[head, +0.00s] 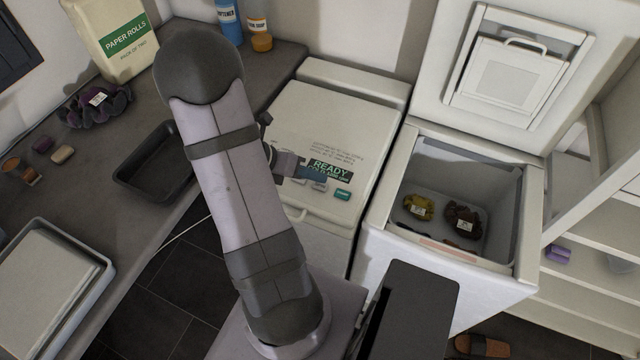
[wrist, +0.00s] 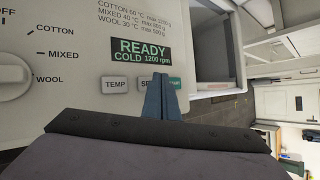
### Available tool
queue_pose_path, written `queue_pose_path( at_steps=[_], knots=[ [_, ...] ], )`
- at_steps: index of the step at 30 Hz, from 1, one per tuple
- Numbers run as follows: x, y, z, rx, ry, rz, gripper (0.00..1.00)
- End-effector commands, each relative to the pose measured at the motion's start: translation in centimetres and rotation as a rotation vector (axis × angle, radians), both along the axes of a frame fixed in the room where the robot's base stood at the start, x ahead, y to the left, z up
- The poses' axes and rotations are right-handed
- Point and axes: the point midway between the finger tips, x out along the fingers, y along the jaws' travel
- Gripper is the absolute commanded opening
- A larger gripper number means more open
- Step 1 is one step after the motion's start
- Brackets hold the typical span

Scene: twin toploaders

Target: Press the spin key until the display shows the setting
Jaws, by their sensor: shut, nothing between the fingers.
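The closed washer (head: 330,125) has a green display (head: 330,168) that reads READY in the head view. In the wrist view the display (wrist: 141,51) reads READY, COLD, 1200 rpm. Below it are the TEMP key (wrist: 115,85), the SPIN key (wrist: 146,83), mostly hidden behind my fingers, and a green key (wrist: 175,83) at the right, partly covered. My gripper (wrist: 160,82) is shut and empty, its blue fingertips at the SPIN key. I cannot tell whether they touch it.
A dial (wrist: 12,75) with COTTON, MIXED and WOOL marks is left of the keys. The second toploader (head: 385,215) stands open at right with yellow (head: 418,207) and brown (head: 463,220) bundles inside. A counter with a dark tray (head: 125,180) is at left.

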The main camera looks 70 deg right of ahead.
Motion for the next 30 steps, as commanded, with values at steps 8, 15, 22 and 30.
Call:
queue_pose_path(
  at_steps=[8, 15, 22, 30],
  knots=[
    [0.0, 0.0, -0.45, 0.0, 0.0, 0.0, 0.0],
    [0.01, -0.01, -0.86, 0.0, 0.0, 0.0, 0.0],
    [0.01, -0.01, -0.85, 0.0, 0.0, 0.0, 0.0],
    [0.0, 0.0, -0.99, 0.0, 0.0, 0.0, 0.0]
  ],
)
